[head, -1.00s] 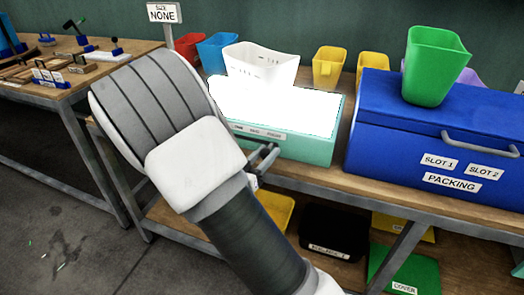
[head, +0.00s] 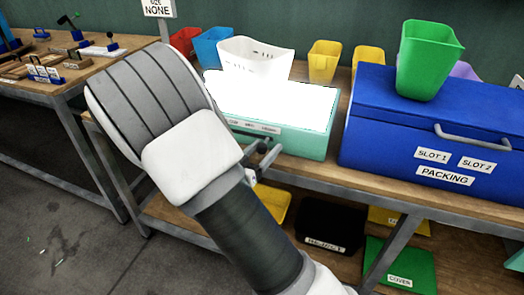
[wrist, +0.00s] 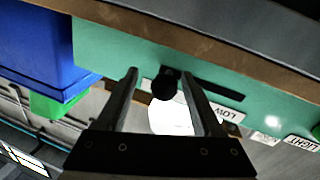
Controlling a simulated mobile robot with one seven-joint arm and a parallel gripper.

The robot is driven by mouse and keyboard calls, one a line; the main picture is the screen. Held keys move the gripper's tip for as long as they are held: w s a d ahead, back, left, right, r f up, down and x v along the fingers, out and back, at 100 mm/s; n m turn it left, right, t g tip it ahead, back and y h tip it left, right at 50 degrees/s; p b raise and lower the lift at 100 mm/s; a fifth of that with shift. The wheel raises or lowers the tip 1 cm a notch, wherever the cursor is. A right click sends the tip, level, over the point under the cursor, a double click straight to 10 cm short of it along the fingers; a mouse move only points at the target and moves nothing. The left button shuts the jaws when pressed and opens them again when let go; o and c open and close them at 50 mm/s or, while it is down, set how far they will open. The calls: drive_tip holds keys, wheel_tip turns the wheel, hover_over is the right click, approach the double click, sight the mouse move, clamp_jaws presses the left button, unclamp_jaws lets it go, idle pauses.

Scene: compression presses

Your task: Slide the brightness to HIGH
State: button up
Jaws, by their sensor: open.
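The light box (head: 300,143) is teal with a glaring white top and stands on the bench, labels along its front. In the wrist view its teal front face (wrist: 110,48) shows a dark slot (wrist: 215,88) with a round black slider knob (wrist: 165,84) at the slot's left end there, the side toward the blue box. My gripper (wrist: 165,80) is open, one finger on each side of the knob; I cannot tell whether either touches it. A label (wrist: 228,112), seemingly LOW, is partly behind a finger. In the head view my gripper (head: 266,158) is at the box front, mostly behind my arm.
A blue PACKING box (head: 400,135) with a green bin (head: 427,60) on top stands right of the light box. A white bin (head: 255,57) and coloured bins stand behind. A lower shelf holds trays. Another bench (head: 60,75) is at left.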

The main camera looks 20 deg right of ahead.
drive_tip(key=p+v, duration=0.3)
drive_tip(key=v, duration=1.4)
drive_tip(key=shift+s+a, duration=0.15)
drive_tip(key=shift+s, duration=0.05)
drive_tip(key=w+a+r+n+y, duration=0.1)
drive_tip(key=w+a+r+y, duration=0.5)
drive_tip(key=w+y, duration=0.55)
drive_tip(key=s+d+r+n+g+y, duration=0.2)
drive_tip(key=s+r+n+y, duration=0.25)
drive_tip(key=s+r, duration=0.3)
drive_tip(key=s+d+r+n+g+h, duration=0.25)
drive_tip(key=s+d+g, duration=0.25)
drive_tip(key=s+d, duration=1.1)
wheel_tip(320, 180, up, 17)
drive_tip(key=s+a+p, duration=0.1)
drive_tip(key=a+p, duration=0.1)
drive_tip(key=p, duration=1.6)
drive_tip(key=shift+f+m, duration=0.2)
drive_tip(key=shift+m, duration=0.2)
